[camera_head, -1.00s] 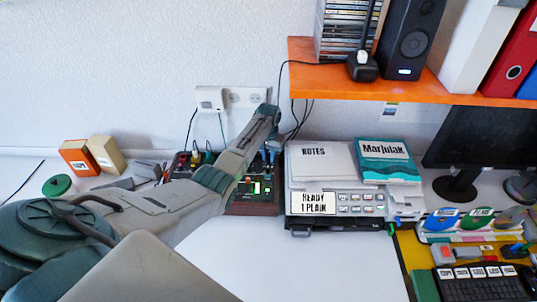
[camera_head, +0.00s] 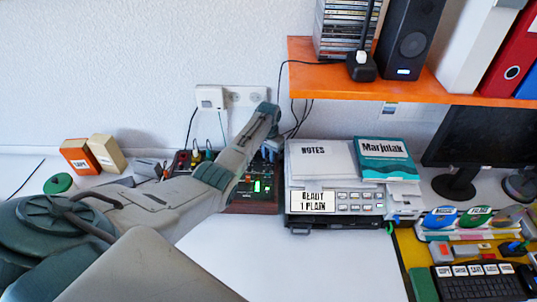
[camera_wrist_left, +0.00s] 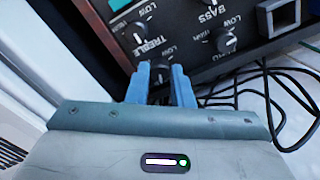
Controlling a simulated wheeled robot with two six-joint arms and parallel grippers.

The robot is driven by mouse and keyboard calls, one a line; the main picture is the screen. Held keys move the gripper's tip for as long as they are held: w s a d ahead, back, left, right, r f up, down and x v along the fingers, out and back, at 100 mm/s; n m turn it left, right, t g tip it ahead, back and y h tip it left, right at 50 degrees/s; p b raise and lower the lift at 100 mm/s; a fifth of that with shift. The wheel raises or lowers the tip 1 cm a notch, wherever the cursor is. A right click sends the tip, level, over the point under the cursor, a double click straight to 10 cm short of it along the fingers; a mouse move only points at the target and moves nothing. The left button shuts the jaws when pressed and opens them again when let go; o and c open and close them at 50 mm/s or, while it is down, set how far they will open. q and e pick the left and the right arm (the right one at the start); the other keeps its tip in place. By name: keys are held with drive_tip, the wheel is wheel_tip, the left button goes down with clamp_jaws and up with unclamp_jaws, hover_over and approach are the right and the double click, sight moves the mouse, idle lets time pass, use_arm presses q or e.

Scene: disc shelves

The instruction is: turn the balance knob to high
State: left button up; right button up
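The dark mixer panel (camera_wrist_left: 185,22) fills the top of the left wrist view, with black knobs and white lettering such as TREBLE, BASS and LOW. My left gripper (camera_wrist_left: 161,72) has its two blue fingers on either side of a small dark knob (camera_wrist_left: 160,74). I cannot tell whether the fingers press on it, and its label is hidden. One knob (camera_wrist_left: 137,33) is up and left of the fingers, another (camera_wrist_left: 226,41) to the right. In the head view the mixer (camera_head: 255,204) is partly behind my left arm, and the left gripper (camera_head: 268,152) is at its right side. My right gripper is not in view.
A printer (camera_head: 335,203) with a notes pad and a book on top stands just right of the mixer. Black cables (camera_wrist_left: 280,95) lie beside the mixer. An orange shelf (camera_head: 410,87) hangs above right. The white desk in front (camera_head: 310,262) is clear.

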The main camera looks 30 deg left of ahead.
use_arm(q)
drive_tip(key=o, duration=0.4)
drive_tip(key=shift+c, duration=0.2)
drive_tip(key=shift+r, duration=0.15)
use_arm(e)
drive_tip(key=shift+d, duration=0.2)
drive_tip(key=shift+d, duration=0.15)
